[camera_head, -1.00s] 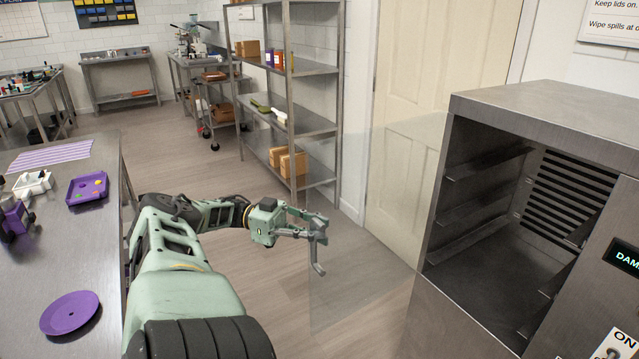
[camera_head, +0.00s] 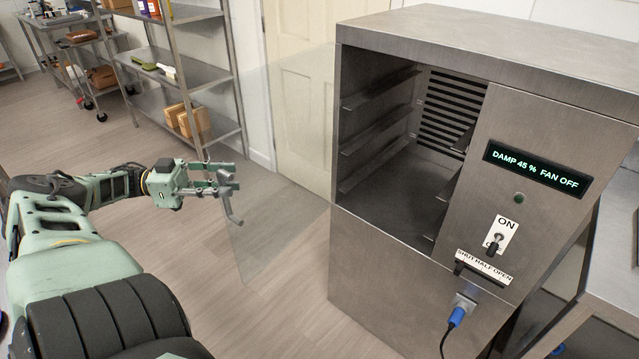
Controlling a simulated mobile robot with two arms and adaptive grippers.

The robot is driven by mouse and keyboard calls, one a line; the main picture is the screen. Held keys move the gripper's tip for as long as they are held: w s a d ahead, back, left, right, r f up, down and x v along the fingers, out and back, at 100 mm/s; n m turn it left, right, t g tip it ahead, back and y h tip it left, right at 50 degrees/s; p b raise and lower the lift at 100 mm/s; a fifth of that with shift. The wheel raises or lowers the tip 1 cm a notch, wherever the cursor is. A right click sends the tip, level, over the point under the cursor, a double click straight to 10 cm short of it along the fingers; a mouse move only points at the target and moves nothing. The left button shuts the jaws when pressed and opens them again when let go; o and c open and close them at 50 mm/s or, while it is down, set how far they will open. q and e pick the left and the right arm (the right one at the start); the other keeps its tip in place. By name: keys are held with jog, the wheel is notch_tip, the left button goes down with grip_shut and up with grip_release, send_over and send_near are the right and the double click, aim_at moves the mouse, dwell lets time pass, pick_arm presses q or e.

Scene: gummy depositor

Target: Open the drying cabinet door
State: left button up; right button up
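The drying cabinet (camera_head: 400,275) is a grey metal box at the right, with its upper front opening uncovered and dark shelf rails inside. Its clear glass door (camera_head: 290,225) stands swung out to the left from the opening's left edge. A grey curved handle (camera_head: 236,212) is at the door's outer edge. My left gripper (camera_head: 228,180) is at this handle, with its fingers beside or around its upper part. Whether the fingers are closed on it is too small to tell. My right gripper is not in view.
The cabinet's panel has a display (camera_head: 537,168) reading "DAMP 45 % FAN OFF", an ON switch (camera_head: 497,240), a vent slider marked SHUT, HALF, OPEN, and a blue plug (camera_head: 457,315). A metal shelf rack (camera_head: 190,75) stands behind my arm. The floor (camera_head: 265,315) before the door is clear.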

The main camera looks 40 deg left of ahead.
aim_at(235, 190)
pick_arm(q)
jog(key=d+p, duration=0.2)
jog(key=p, duration=0.1)
jog(key=d+r+p, duration=0.1)
jog(key=d+p, duration=0.1)
jog(key=d, duration=0.1)
jog(key=shift+w+p, duration=0.2)
jog(key=shift+p, duration=0.2)
jog(key=w+d+t+y, duration=0.1)
jog(key=w+d, duration=0.5)
jog(key=d, duration=0.6)
jog(key=w+d+n, duration=0.1)
jog(key=w+d, duration=0.6)
jog(key=d, duration=0.4)
jog(key=shift+w+d+f+n+t+y, duration=0.25)
jog(key=shift+d+f+n+t+y, duration=0.05)
jog(key=shift+d+f+t+y, duration=0.15)
jog(key=shift+a, duration=0.1)
jog(key=shift+c, duration=0.4)
